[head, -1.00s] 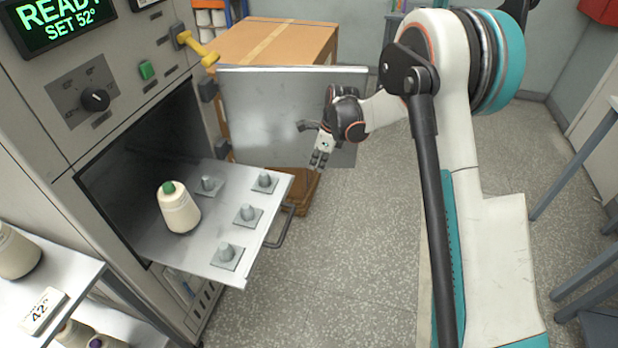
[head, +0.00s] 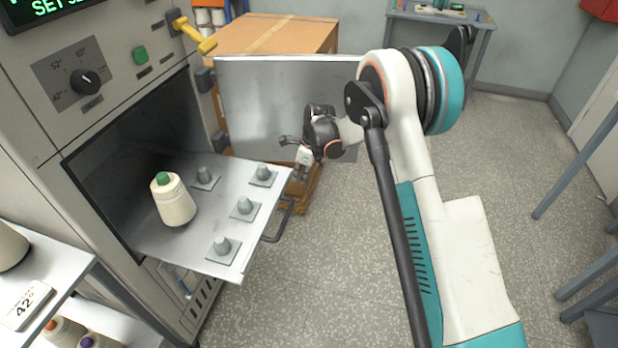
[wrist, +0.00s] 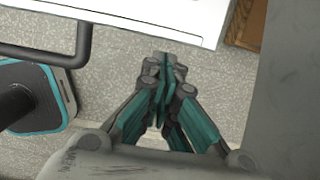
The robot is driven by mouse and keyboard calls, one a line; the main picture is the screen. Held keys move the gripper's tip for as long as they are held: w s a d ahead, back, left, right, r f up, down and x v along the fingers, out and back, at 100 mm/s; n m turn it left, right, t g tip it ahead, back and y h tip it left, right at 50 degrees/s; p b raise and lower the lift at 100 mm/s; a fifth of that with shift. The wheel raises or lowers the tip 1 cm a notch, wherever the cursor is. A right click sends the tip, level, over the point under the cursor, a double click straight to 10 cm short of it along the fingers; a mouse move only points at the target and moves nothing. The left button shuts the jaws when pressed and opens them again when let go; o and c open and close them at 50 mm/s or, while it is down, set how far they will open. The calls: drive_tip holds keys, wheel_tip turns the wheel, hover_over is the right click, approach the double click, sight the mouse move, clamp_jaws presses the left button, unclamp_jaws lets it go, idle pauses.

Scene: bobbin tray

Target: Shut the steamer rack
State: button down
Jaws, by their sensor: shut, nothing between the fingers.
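The steamer rack (head: 222,262) is a flat metal tray pulled out of the open steamer chamber. It carries several grey pegs on square bases, and one cream bobbin (head: 177,203) with a green top stands on it toward the left. A dark bar handle (head: 284,222) is on its front edge. My gripper (head: 299,176) is shut and empty, just beyond the rack's far front corner and in front of the open door. In the wrist view my gripper (wrist: 165,68) points down near the rack's edge (wrist: 190,30), and the handle (wrist: 45,55) lies to the left, apart from the fingers.
The steamer door (head: 285,105) stands open behind my gripper, with a yellow latch handle (head: 193,35) above it. A cardboard box (head: 275,35) sits behind the door. A shelf with bobbins (head: 50,275) is at lower left. The floor (head: 310,290) before the rack is clear.

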drive_tip(key=shift+w+a, duration=0.15)
drive_tip(key=shift+a, duration=0.15)
drive_tip(key=shift+a, duration=0.15)
